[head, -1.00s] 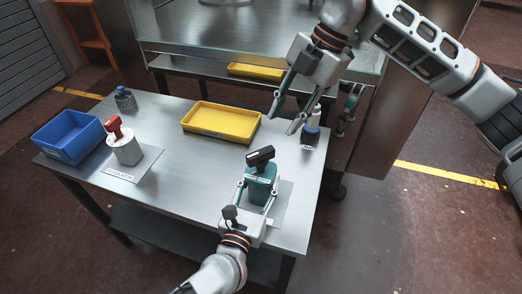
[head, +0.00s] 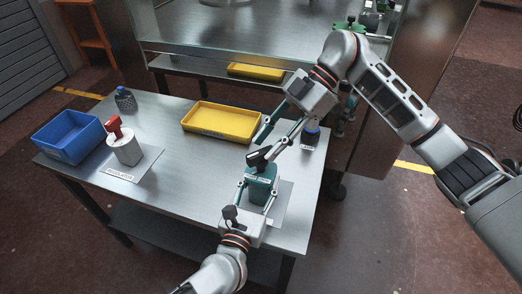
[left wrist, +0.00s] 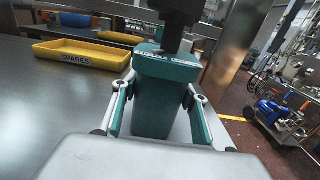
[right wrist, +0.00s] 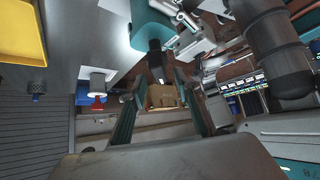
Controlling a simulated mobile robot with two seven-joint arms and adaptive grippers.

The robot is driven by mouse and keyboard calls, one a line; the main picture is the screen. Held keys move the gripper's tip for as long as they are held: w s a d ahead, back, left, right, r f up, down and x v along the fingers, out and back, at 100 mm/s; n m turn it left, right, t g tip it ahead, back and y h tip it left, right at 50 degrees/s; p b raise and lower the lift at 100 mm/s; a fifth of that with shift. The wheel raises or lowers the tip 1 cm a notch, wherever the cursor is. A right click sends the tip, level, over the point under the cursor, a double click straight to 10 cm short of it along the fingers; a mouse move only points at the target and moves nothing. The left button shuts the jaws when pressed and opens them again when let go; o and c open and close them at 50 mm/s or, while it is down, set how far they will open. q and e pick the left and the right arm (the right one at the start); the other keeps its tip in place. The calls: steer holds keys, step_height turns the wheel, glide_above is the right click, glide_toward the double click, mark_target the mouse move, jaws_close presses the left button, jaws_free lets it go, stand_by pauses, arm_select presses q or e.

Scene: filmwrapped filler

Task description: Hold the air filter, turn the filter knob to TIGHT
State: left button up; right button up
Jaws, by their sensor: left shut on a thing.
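The air filter (head: 262,188) is a teal block standing on a grey mat (head: 286,205) at the table's near right corner. A black knob (head: 257,158) sits on top; its markings are unreadable to me. My left gripper (head: 258,193) is shut on the filter body, one finger on each side; the left wrist view shows the teal body (left wrist: 160,100) between them. My right gripper (head: 262,150) is open above the filter, its fingertips close around the knob. In the right wrist view the knob (right wrist: 157,58) lies between the fingertips; I cannot tell whether they touch it.
A yellow tray (head: 222,134) labelled SPARES lies behind. A blue bin (head: 68,152) and a white cylinder with a red handle (head: 125,149) stand at the left. The middle of the table is clear.

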mark_target(262, 151)
steer(key=shift+x, duration=1.6)
jaws_close()
steer(key=shift+m+t, duration=0.4)
steer(key=shift+m, duration=0.1)
jaws_free()
